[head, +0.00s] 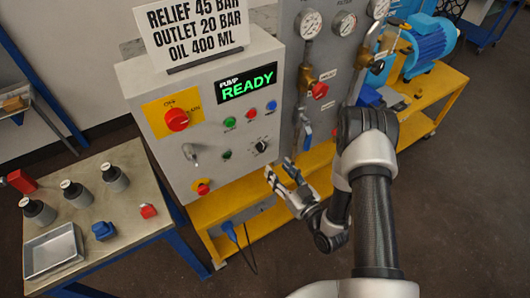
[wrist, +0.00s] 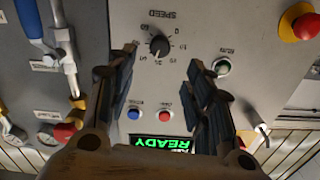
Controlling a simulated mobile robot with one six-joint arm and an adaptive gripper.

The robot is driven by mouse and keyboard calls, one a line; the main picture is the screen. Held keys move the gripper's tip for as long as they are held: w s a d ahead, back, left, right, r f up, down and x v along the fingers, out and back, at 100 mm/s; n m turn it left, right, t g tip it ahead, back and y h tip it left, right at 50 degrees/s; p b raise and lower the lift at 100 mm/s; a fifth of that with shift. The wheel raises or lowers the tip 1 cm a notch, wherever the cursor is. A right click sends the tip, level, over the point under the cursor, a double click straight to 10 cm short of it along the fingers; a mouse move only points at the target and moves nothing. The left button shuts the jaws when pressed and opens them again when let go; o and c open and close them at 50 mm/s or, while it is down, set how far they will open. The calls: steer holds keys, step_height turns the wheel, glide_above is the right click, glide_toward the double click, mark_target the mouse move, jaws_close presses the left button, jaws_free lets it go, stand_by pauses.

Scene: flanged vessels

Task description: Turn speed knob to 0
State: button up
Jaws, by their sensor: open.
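The speed knob (head: 261,146) is a small black dial on the front of the grey pump panel. In the wrist view the speed knob (wrist: 159,45) appears upside down, with a number scale around it and the word SPEED above it in the picture. Its white pointer seems to lie toward the lower left of the picture, but the exact number is too small to tell. My gripper (head: 280,178) is in front of the panel, below and right of the knob in the head view. In the wrist view its open, empty fingers (wrist: 163,57) flank the knob's line without visibly touching it.
The panel carries a green RUN button (wrist: 222,67), a red button (wrist: 164,115), a blue button (wrist: 134,113) and a lit READY display (head: 247,83). A red switch (head: 177,119) and emergency stop (head: 202,187) sit left. Valves and gauges (head: 308,24) stand right.

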mark_target(263, 150)
steer(key=b+x, duration=0.1)
steer(key=x, duration=0.8)
steer(key=shift+w+a, duration=0.1)
steer(key=shift+w, duration=0.05)
steer(key=shift+c, duration=0.3)
steer(key=c, duration=1)
